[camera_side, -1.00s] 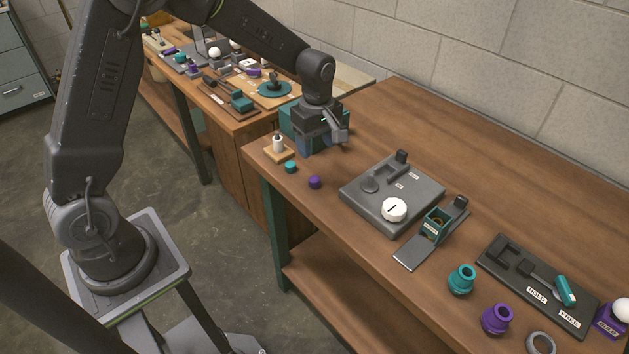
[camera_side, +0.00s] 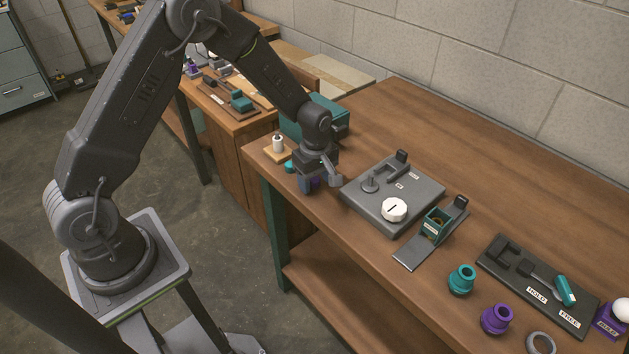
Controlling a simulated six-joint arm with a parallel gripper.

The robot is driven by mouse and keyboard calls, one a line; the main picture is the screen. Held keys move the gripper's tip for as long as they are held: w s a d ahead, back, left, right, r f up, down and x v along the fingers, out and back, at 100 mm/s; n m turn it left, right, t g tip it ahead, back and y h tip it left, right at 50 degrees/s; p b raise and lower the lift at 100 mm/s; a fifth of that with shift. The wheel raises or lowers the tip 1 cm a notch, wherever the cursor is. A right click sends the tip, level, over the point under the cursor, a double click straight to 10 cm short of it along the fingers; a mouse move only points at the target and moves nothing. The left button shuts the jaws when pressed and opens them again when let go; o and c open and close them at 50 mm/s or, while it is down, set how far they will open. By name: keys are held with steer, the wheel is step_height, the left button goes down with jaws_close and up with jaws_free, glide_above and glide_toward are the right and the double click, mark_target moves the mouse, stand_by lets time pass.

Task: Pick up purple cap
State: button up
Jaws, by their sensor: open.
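The purple cap (camera_side: 316,184) is on the wooden bench near its front left edge, mostly hidden by my gripper; only a bit of purple shows between the fingers. My gripper (camera_side: 319,184) points down over the cap with its fingers open, one on either side of it as seen from here. I cannot tell whether a finger touches the cap.
A teal cap (camera_side: 289,166) and a wooden block with a white post (camera_side: 278,148) sit close to the left of my gripper. A grey fixture (camera_side: 405,184) with a white knob stands close on the right. A teal box (camera_side: 328,113) is behind.

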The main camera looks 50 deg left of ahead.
steer(key=shift+c, duration=0.3)
steer(key=c, duration=0.9)
steer(key=shift+r, duration=0.1)
